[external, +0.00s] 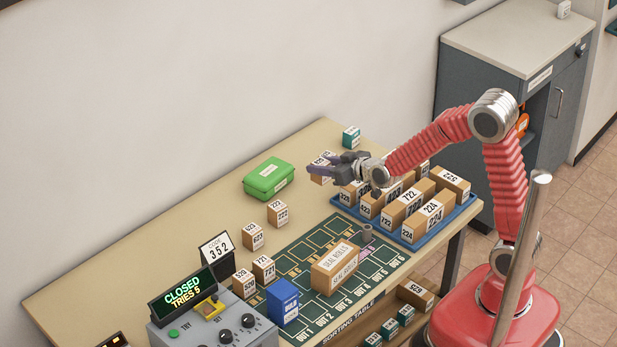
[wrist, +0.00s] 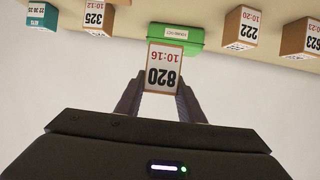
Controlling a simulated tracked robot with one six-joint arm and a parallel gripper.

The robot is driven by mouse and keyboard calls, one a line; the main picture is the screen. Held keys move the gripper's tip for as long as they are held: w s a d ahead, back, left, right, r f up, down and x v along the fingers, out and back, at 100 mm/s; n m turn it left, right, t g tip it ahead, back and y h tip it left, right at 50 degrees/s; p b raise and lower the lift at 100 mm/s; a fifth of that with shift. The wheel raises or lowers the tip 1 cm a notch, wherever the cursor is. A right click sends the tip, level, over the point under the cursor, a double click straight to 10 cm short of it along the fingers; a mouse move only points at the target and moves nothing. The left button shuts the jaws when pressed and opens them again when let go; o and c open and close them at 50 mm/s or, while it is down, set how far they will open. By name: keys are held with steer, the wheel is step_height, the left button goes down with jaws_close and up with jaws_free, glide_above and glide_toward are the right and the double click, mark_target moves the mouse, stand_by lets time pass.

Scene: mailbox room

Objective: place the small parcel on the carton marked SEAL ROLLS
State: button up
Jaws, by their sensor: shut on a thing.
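My gripper (external: 325,173) is over the far part of the table, up and behind the carton. In the wrist view, my gripper (wrist: 162,98) is shut on a small parcel (wrist: 163,70) between its two fingertips. The parcel's white label reads 820 and 10:16 and shows upside down. In the external view a small box shows at the fingers; I cannot tell whether it is the held parcel or one behind.
A blue tray (external: 409,238) of numbered boxes stands right of the mat. A green tin (external: 269,178) and several small boxes stand on the left side. A blue box (external: 283,302) and control console (external: 213,320) are at front left.

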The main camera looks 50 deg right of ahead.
mark_target(322, 162)
steer(key=shift+w+d+r, duration=0.1)
steer(key=shift+d+r, duration=0.1)
steer(key=shift+r, duration=0.3)
steer(key=shift+d+r, duration=0.15)
steer(key=shift+r, duration=0.3)
steer(key=shift+w+a+r+y, duration=0.1)
steer(key=shift+a+r+y, duration=0.15)
steer(key=shift+r, duration=0.4)
steer(key=shift+w+a+r+n+y, duration=0.1)
steer(key=shift+a+r+n+y, duration=0.25)
steer(key=shift+r, duration=0.25)
steer(key=shift+w+a+r+n+y, duration=0.1)
steer(key=shift+a+r+n+y, duration=0.2)
steer(key=shift+r, duration=0.25)
steer(key=s+a+r+n+g+y, duration=0.35)
steer(key=a+r+n+y, duration=0.35)
steer(key=a+r, duration=0.3)
steer(key=s+a+f+n+g+y, duration=0.1)
steer(key=s+a+f+n+g, duration=0.1)
steer(key=s, duration=0.5)
steer(key=s+a+f+n+g+y, duration=0.1)
steer(key=s+a+f+n+g, duration=0.1)
steer(key=s, duration=0.5)
steer(key=s+a+f+n+g+y, duration=0.2)
steer(key=s+a+n+g, duration=0.2)
steer(key=s+n+g, duration=0.1)
steer(key=shift+s+a+f+g, duration=0.3)
steer(key=shift+s+g, duration=0.25)
steer(key=shift+s, duration=0.45)
